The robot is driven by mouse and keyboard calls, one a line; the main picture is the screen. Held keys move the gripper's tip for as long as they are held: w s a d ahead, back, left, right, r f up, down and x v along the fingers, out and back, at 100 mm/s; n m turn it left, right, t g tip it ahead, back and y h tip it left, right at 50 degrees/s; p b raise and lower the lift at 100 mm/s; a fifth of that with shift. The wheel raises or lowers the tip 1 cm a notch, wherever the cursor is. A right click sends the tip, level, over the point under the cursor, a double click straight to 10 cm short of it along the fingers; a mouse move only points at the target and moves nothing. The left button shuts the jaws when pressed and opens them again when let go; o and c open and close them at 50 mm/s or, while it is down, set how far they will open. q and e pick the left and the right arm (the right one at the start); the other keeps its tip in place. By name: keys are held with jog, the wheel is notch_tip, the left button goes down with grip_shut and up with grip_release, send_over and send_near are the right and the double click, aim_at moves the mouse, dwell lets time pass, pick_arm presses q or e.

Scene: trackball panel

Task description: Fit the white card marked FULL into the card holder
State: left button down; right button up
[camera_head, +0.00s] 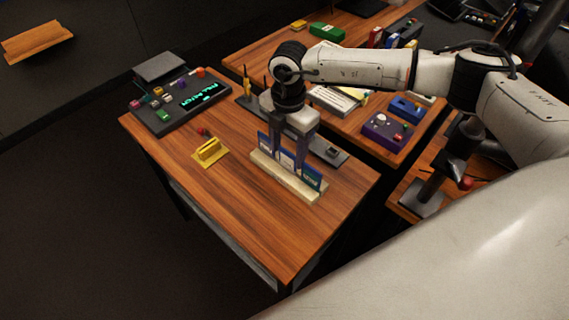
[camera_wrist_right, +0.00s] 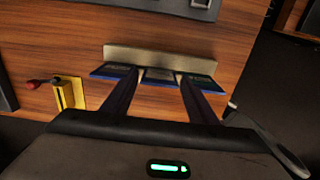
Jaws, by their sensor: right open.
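The cream card rack (camera_head: 264,168) stands on the wooden table with three cards upright in it: a left card (camera_head: 263,142), a middle card (camera_head: 287,160) and a right card (camera_head: 309,179). They show blue, white and some green; I cannot read which is marked FULL. My right gripper (camera_head: 289,157) points down over the rack, open, with its fingers on either side of the middle card. The wrist view also shows the middle card (camera_wrist_right: 158,76) between the fingertips. The yellow card holder (camera_head: 210,152) stands left of the rack with no card visible in it. My left gripper is out of view.
A dark trackball panel (camera_head: 180,104) with a lit green display stands at the table's back left. A small red knob (camera_head: 202,131) is behind the holder. A dark strip (camera_head: 325,149) lies behind the rack. The front of the table is clear.

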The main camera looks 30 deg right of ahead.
jog(key=shift+f, duration=0.7)
jog(key=shift+r, duration=0.1)
jog(key=c, duration=0.8)
